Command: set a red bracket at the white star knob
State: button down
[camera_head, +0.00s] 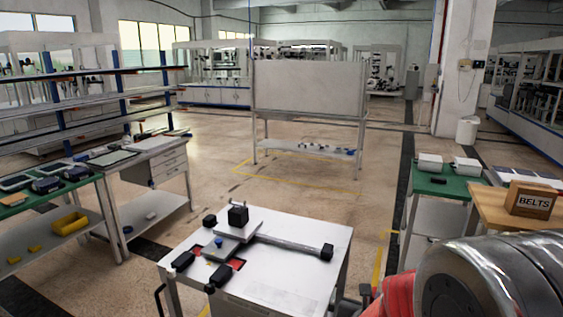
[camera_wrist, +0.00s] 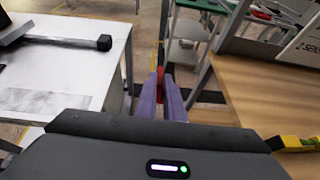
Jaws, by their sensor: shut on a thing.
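My gripper (camera_wrist: 160,100) shows in the wrist view as two purple-grey fingers, close together. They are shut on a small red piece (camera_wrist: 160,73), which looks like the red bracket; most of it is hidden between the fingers. The gripper hangs over the gap between a white table and a wooden table. In the head view a fixture (camera_head: 232,246) with black blocks, a bar and a blue knob (camera_head: 219,242) lies on the white table (camera_head: 300,262). Red patches (camera_head: 236,264) show beside it. I cannot make out a white star knob in either view.
A wooden table (camera_head: 487,207) with a BELTS box (camera_head: 533,200) stands at the right, beside a green-topped table (camera_head: 440,187) with white boxes. Shelves and benches line the left. Open floor lies behind the white table, before a tall white board (camera_head: 309,90).

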jog(key=a+n+t+y, duration=0.1)
jog(key=a, duration=0.7)
jog(key=shift+w+a+r+n+y, duration=0.25)
jog(key=shift+w+r+n+y, duration=0.05)
jog(key=shift+r+n+y, duration=0.15)
